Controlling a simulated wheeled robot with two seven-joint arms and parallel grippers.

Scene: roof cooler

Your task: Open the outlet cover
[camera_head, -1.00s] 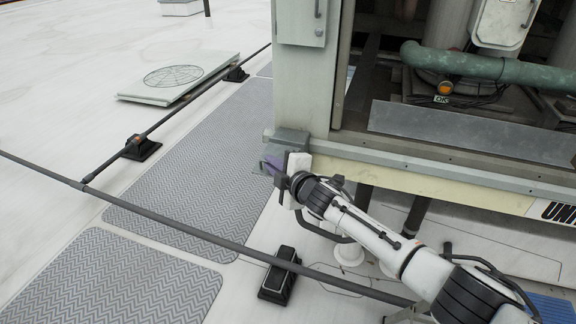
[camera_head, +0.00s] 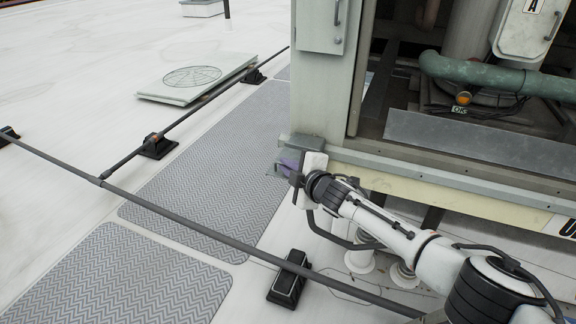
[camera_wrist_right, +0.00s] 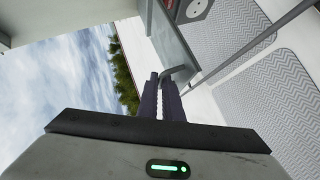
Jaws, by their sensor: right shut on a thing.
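The outlet cover (camera_wrist_right: 172,42) is a grey panel with a pale rim at the top of the right wrist view. A round socket face (camera_wrist_right: 196,9) shows beside it, and the cover stands out at an angle from it. My right gripper (camera_wrist_right: 162,88) is shut on the bent tab (camera_wrist_right: 180,74) at the cover's near end. In the head view the right gripper (camera_head: 288,166) is at the small grey outlet box (camera_head: 306,144) on the foot of the cabinet's corner post. The gripper and wrist hide part of the box. My left gripper is not in view.
The cooler cabinet (camera_head: 322,95) stands to the right, with a green pipe (camera_head: 490,74) inside. A dark rail (camera_head: 200,236) on black feet (camera_head: 288,279) crosses the roof in front. Grey walkway mats (camera_head: 205,185) and open white roof lie to the left.

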